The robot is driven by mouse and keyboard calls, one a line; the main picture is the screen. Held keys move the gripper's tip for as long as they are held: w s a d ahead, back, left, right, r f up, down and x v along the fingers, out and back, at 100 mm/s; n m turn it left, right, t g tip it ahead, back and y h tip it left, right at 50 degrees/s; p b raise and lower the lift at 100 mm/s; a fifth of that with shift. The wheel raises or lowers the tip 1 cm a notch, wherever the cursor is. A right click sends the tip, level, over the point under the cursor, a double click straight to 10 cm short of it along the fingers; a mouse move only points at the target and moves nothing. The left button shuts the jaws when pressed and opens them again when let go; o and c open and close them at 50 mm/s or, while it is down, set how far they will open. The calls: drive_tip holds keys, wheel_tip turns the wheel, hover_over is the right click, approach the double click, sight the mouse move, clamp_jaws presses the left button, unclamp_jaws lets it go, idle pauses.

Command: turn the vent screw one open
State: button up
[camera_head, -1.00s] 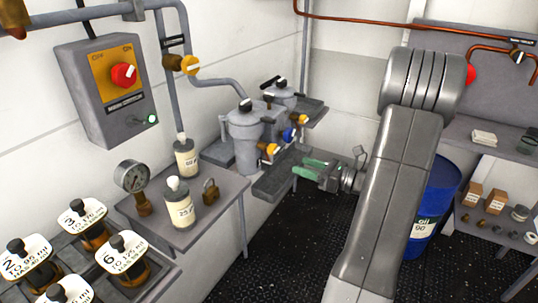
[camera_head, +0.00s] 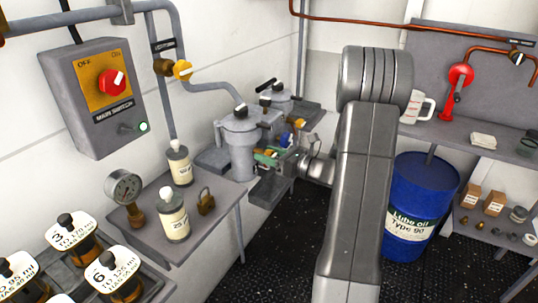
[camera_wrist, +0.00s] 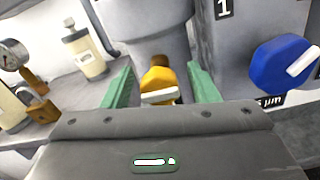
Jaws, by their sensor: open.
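My gripper (camera_head: 267,156) is by the near grey filter housing (camera_head: 239,150) in the head view. In the wrist view its two green fingers (camera_wrist: 160,72) are apart, one on each side of a yellow knob (camera_wrist: 157,80) with a white bar. Contact with the knob cannot be made out. The knob is at the lower front of the housing (camera_wrist: 145,25); in the head view the fingers largely hide it. A black knob with a white mark (camera_head: 241,109) sits on top of this housing. No readable label shows which part is vent screw one.
A blue knob (camera_wrist: 284,62) is close to the right of the fingers, below a "1" plate (camera_wrist: 223,8). A second housing (camera_head: 277,103) stands behind. A bench (camera_head: 215,215) with bottles, gauge and padlock is left. A blue drum (camera_head: 418,195) stands right.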

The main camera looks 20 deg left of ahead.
drive_tip(key=shift+c, duration=0.2)
drive_tip(key=c, duration=0.9)
drive_tip(key=shift+c, duration=0.2)
drive_tip(key=shift+f+n+b, duration=0.1)
drive_tip(key=shift+n+b, duration=0.2)
drive_tip(key=shift+b, duration=0.1)
drive_tip(key=n+b, duration=0.2)
drive_tip(key=b, duration=0.1)
drive_tip(key=shift+f+n, duration=0.15)
drive_tip(key=shift+n, duration=0.25)
drive_tip(key=n+b, duration=0.5)
drive_tip(key=b, duration=0.1)
drive_tip(key=shift+f, duration=0.1)
drive_tip(key=n+b, duration=0.5)
drive_tip(key=b, duration=0.2)
drive_tip(key=shift+s+n, duration=0.1)
drive_tip(key=shift+n, duration=0.3)
drive_tip(key=n+b, duration=0.3)
drive_tip(key=b, duration=0.1)
drive_tip(key=shift+n, duration=0.4)
drive_tip(key=shift+r, duration=0.2)
